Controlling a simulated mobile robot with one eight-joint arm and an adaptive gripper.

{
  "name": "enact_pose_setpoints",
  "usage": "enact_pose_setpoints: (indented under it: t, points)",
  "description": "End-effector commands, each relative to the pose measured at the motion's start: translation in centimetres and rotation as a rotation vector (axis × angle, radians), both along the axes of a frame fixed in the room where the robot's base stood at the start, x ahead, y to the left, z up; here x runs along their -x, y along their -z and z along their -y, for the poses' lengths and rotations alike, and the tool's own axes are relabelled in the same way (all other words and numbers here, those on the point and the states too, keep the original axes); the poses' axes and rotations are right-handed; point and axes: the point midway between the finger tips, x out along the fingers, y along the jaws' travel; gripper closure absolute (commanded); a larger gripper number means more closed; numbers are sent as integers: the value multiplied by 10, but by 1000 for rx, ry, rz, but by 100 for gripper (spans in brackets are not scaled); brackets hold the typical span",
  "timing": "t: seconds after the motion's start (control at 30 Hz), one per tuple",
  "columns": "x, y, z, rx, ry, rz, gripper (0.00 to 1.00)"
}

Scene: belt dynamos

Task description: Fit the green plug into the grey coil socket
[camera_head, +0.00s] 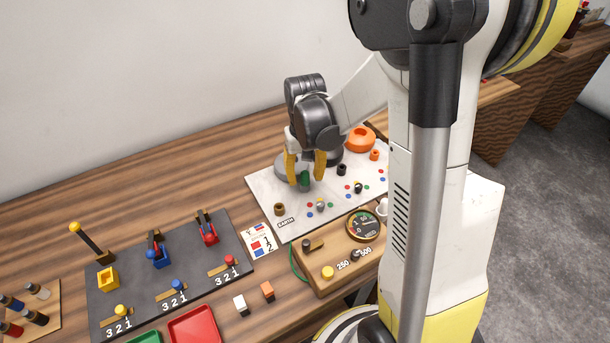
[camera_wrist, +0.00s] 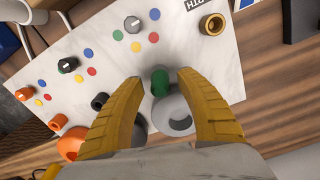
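The green plug (camera_head: 304,179) is upright over the pale board, between the two yellow fingers of my gripper (camera_head: 306,175). In the wrist view, the green plug (camera_wrist: 160,82) shows between the fingertips, with a gap on each side. My gripper (camera_wrist: 162,78) is open around it and does not visibly touch it. A grey round piece with a hole (camera_wrist: 171,113), which looks like the coil socket, is right beside the plug in the wrist view. In the head view, a grey round part (camera_head: 281,167) shows partly behind my left finger. I cannot tell whether the plug's lower end is inside anything.
The pale board (camera_head: 265,187) also carries coloured dots, knobs, a brass socket (camera_wrist: 212,24), black sockets and orange round parts (camera_head: 360,139). A wooden meter box (camera_head: 318,279) stands in front. A dark panel with levers (camera_head: 190,262) lies left. Bare table shows behind.

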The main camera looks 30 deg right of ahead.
Motion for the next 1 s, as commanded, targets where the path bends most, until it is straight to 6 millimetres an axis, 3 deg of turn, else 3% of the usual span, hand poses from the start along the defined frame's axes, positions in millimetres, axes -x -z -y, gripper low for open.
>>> enact_pose_setpoints:
  t: [0.23,0.5,0.7,1.0]
  points:
    - [0,-16,0,0,0,0,57]
    - [1,-76,0,0,0,0,57]
    - [0,-109,0,0,0,0,57]
    - [0,-120,0,0,0,0,57]
